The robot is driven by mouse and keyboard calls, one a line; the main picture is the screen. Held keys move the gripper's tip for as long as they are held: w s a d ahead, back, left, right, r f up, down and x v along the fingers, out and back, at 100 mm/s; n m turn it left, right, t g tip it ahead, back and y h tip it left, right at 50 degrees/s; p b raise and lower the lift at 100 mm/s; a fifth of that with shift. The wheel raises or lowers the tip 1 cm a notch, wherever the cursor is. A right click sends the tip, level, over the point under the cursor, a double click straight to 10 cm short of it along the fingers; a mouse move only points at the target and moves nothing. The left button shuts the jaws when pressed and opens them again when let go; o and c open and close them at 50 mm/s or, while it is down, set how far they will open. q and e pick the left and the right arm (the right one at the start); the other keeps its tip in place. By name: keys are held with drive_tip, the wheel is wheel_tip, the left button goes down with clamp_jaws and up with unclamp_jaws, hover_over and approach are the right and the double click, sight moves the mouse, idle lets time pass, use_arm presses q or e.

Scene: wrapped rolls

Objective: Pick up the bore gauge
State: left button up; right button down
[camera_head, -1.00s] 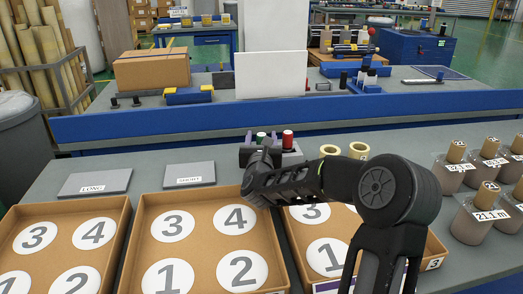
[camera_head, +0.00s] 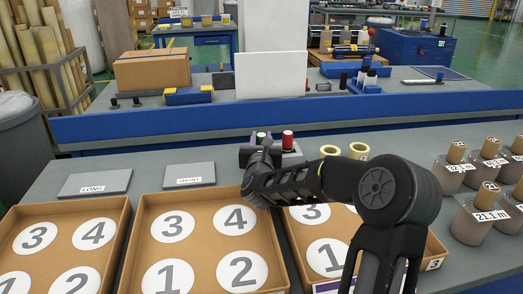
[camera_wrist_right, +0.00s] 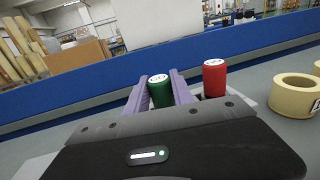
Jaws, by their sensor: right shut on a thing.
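A green-capped bore gauge (camera_wrist_right: 160,92) stands upright between the two purple fingers of my right gripper (camera_wrist_right: 161,84) in the right wrist view. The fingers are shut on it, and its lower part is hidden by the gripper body. In the head view, the green cap (camera_head: 261,136) shows just above my right gripper (camera_head: 258,148). A red-capped gauge (camera_wrist_right: 214,78) stands just to the right, apart from the fingers; it also shows in the head view (camera_head: 287,140). My left gripper is out of view.
Cream rings (camera_head: 358,151) lie right of the holder. Numbered trays (camera_head: 136,240) line the front, with a LONG plate (camera_head: 95,183) and a SHORT plate (camera_head: 189,175) behind them. Several labelled cylinders (camera_head: 473,222) stand at the right. A blue rail (camera_head: 150,124) runs behind.

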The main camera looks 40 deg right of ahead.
drive_tip(key=shift+r, duration=0.1)
wheel_tip(320, 180, up, 10)
drive_tip(key=shift+f+p, duration=0.1)
drive_tip(key=shift+p, duration=0.4)
idle(0.5)
